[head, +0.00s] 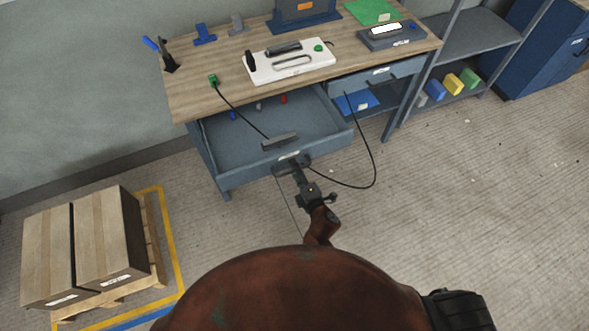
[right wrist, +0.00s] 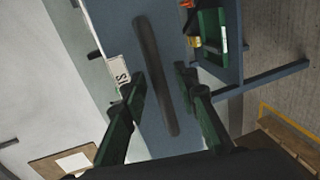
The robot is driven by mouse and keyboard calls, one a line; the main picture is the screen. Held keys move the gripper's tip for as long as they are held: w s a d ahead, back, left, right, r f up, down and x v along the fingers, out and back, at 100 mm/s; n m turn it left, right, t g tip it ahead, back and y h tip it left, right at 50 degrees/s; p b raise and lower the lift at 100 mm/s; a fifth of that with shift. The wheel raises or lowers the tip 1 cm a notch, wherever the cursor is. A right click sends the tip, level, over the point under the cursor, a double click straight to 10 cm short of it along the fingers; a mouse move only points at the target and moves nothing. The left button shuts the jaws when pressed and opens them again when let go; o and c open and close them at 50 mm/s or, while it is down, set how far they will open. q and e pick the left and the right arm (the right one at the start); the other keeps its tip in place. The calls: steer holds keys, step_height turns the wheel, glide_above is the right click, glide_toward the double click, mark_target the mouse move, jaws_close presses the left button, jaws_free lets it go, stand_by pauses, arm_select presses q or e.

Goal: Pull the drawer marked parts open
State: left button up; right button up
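The left drawer (head: 220,150) of the workbench stands pulled out, its inside visible with small blue and red items. Its front has a white label, unreadable in the head view; in the right wrist view the label (right wrist: 119,72) is only partly visible. The dark bar handle (right wrist: 156,75) runs lengthwise down the drawer front. My right gripper (head: 291,166) is at the drawer front. In the right wrist view its green fingers (right wrist: 160,82) are apart, one on each side of the handle, with gaps visible. My left gripper is not in view.
A black cable (head: 375,165) crosses the drawer and loops near my right gripper. A second drawer (head: 378,74) looks closed on the right. The workbench top (head: 200,101) holds a white board (head: 262,72). Boxes (head: 85,243) stand on a pallet at left.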

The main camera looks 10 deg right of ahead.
steer(key=v, duration=1.2)
steer(key=shift+f, duration=0.1)
steer(key=s+d+f+m+g+h, duration=0.1)
steer(key=s+d+f+m+g, duration=0.2)
steer(key=f, duration=0.9)
steer(key=s+d+f+m+g+h, duration=0.1)
steer(key=s+d+f+m+g, duration=0.15)
steer(key=s+d+f, duration=0.6)
steer(key=s+d+f+m+g+h, duration=0.15)
steer(key=f+m, duration=0.25)
steer(key=f, duration=1)
steer(key=s+d+f+m+g, duration=0.2)
steer(key=s+f, duration=0.4)
steer(key=s, duration=0.5)
steer(key=s+d+f+m+g, duration=0.3)
steer(key=s+d+f+m, duration=0.2)
steer(key=s, duration=0.6)
steer(key=s+d+f+m+g, duration=0.2)
steer(key=s+f, duration=0.5)
steer(key=s, duration=0.5)
steer(key=shift+d+f+m+h, duration=0.25)
steer(key=shift+d+m+h, duration=0.2)
steer(key=shift+d+m, duration=0.2)
